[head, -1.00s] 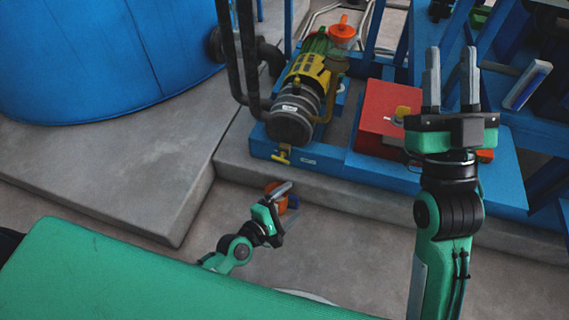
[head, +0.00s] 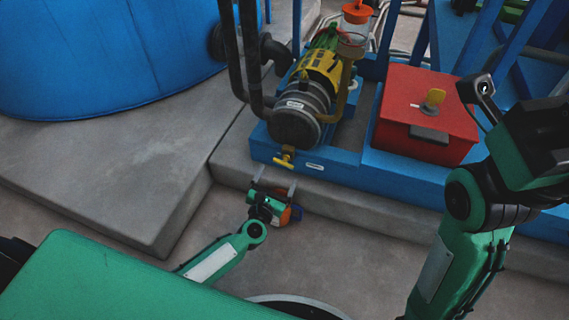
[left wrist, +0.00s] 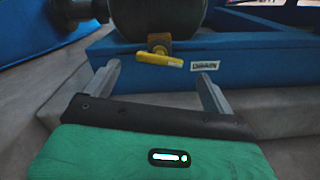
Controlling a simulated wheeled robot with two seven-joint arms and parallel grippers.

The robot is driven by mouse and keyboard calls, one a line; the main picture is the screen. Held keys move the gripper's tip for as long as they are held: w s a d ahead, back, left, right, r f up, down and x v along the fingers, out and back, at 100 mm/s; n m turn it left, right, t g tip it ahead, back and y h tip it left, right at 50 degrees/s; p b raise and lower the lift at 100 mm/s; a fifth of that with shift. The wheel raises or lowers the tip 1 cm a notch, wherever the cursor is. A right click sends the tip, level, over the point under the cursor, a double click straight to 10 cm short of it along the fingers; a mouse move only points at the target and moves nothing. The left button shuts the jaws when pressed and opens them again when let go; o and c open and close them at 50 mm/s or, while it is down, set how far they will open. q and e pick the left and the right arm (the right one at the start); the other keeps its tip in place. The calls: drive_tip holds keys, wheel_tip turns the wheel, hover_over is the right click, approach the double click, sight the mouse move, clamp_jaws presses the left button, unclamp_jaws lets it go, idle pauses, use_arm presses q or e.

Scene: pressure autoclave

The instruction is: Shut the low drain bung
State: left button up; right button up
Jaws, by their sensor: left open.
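The low drain bung (head: 286,157) is a small yellow T-handled fitting on the blue skid's front face, below the dark round end of the pump. It also shows in the left wrist view (left wrist: 159,59), its yellow lever lying nearly level, tilted slightly down to the right. My left gripper (head: 273,184) is open and empty, just below and in front of it. In the left wrist view my left fingers (left wrist: 160,72) stand spread either side of the bung, apart from it.
A yellow-and-grey pump (head: 310,88) stands on the blue skid (head: 350,174). A red box (head: 425,115) with a yellow knob is to its right. A concrete step (head: 235,176) edges the skid. A blue tank (head: 110,55) is at left.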

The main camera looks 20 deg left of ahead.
sight(284, 163)
use_arm(q)
drive_tip(key=w+b, duration=0.1)
drive_tip(key=w, duration=0.6)
drive_tip(key=shift+w+d+b, duration=0.15)
drive_tip(key=shift+w+b, duration=0.05)
drive_tip(key=shift+b, duration=0.1)
drive_tip(key=c, duration=1)
